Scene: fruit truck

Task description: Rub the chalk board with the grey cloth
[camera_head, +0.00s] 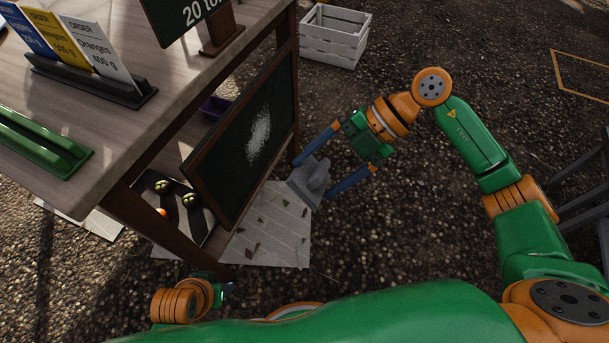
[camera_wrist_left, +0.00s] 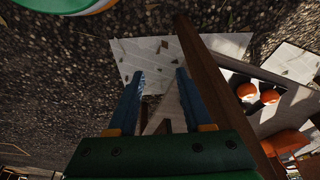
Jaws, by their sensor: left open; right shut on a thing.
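The chalk board (camera_head: 228,148) has a dark wooden frame and stands tilted at the table's side in the head view. A white chalk smudge (camera_head: 259,135) is on its dark face. My right gripper (camera_head: 316,174) is shut on the grey cloth (camera_head: 309,182), which hangs crumpled between its blue fingers just right of the board's lower right edge. I cannot tell whether the cloth touches the frame. My left gripper shows in the left wrist view (camera_wrist_left: 159,84), open and empty, its fingers apart above the ground. In the head view it is mostly hidden at the bottom left.
The wooden table (camera_head: 188,84) holds order cards (camera_head: 75,38) in a stand and a green tray (camera_head: 37,142). A white crate (camera_head: 334,36) stands on the gravel behind. Pale sheets (camera_head: 275,228) lie under the board. A lower shelf holds produce. The gravel right of the board is open.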

